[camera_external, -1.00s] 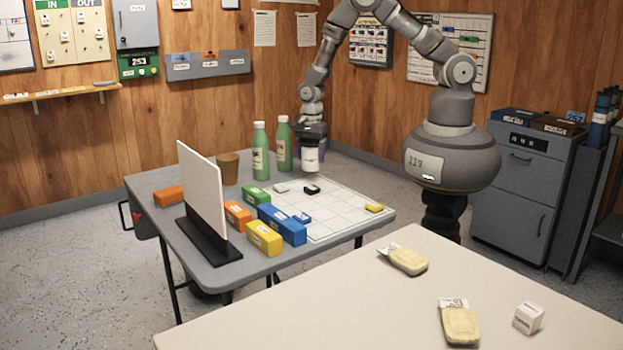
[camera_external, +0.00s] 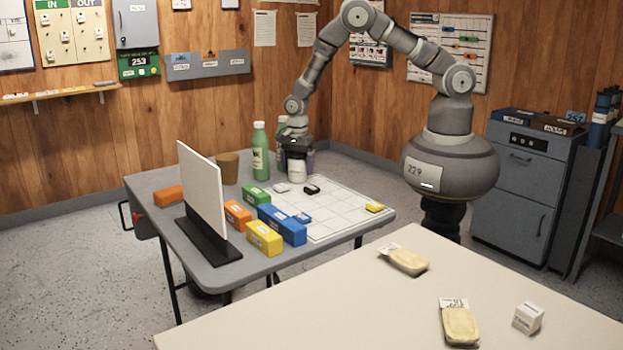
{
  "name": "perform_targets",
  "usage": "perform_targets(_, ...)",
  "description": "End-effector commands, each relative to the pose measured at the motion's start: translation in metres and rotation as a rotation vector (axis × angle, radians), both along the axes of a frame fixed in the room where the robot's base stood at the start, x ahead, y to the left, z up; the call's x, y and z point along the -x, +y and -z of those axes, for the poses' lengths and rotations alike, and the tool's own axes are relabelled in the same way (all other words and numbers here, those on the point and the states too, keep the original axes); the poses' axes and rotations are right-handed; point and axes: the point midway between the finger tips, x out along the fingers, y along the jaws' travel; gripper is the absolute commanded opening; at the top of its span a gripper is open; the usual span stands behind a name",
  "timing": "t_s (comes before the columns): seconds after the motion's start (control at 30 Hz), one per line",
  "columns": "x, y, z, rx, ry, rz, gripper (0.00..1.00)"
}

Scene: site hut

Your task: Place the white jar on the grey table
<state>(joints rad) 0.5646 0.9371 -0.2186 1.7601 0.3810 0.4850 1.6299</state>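The white jar (camera_external: 297,171) is upright under my gripper (camera_external: 296,154), whose fingers are around its top. The jar is at the far part of the grey table (camera_external: 346,173), just beyond the white gridded mat. Its base looks at or very near the tabletop; I cannot tell whether it touches. The finger gap is too small to see clearly, but the jar has moved with the gripper.
Green bottles (camera_external: 260,152) stand left of and behind the jar, one partly hidden by my gripper. A purple item (camera_external: 310,159) shows just behind. A brown cup (camera_external: 228,168), coloured blocks (camera_external: 282,226) and a white upright panel (camera_external: 200,190) occupy the left side.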

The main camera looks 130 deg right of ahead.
Motion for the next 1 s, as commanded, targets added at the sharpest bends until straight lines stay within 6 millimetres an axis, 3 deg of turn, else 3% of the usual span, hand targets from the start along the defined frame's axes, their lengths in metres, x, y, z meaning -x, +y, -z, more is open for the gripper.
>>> perform_targets(0.37,0.0,0.0,-0.006,0.001,0.0,0.0,0.95)
perform_targets(0.47,-0.001,0.0,-0.021,0.002,-0.002,-0.001,0.95)
perform_targets(0.8,-0.001,0.0,-0.099,0.003,-0.001,0.0,0.95)
perform_targets(1.0,0.0,0.0,-0.121,0.001,0.0,0.0,0.95)
